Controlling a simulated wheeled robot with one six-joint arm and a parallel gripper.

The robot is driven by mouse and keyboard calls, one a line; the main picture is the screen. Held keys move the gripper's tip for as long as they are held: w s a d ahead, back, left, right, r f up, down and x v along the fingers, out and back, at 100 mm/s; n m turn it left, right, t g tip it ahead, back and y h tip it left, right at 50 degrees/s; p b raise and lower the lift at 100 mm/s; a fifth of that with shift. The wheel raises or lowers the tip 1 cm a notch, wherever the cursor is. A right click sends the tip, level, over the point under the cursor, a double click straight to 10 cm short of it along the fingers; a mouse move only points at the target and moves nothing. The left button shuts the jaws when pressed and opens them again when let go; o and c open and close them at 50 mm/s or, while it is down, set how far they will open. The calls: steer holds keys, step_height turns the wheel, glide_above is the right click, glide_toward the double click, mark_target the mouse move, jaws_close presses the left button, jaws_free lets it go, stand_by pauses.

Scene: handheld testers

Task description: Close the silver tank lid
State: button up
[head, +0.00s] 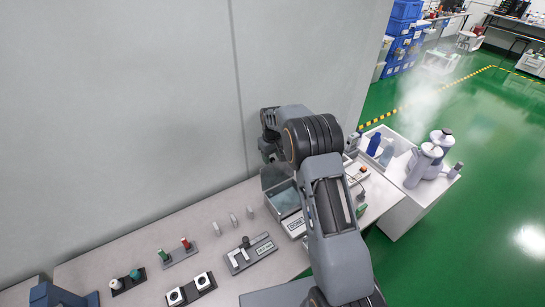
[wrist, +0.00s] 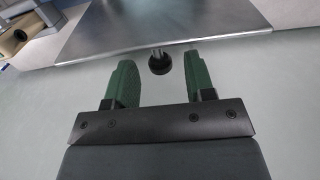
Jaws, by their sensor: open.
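The silver tank lid (wrist: 150,25) fills the top middle of the wrist view as a flat metal plate. A black round knob (wrist: 160,63) on a short metal stem sticks out from its near edge. My gripper (wrist: 158,72) is open, with a green finger on each side of the knob and a gap to both. I cannot tell how deep the knob sits between them. In the head view the tank (head: 285,201) is a box on the bench, left of my arm. My arm hides part of it, and the gripper is hidden there.
The bench (head: 130,243) runs along a grey wall. Left of the tank stand a lever fixture (head: 248,253), button boxes (head: 191,290) and a rack with green and red handles (head: 178,252). Bottles (head: 423,163) stand on a white side table at right.

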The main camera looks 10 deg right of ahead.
steer(key=shift+f, duration=0.45)
steer(key=shift+c, duration=0.3)
jaws_close()
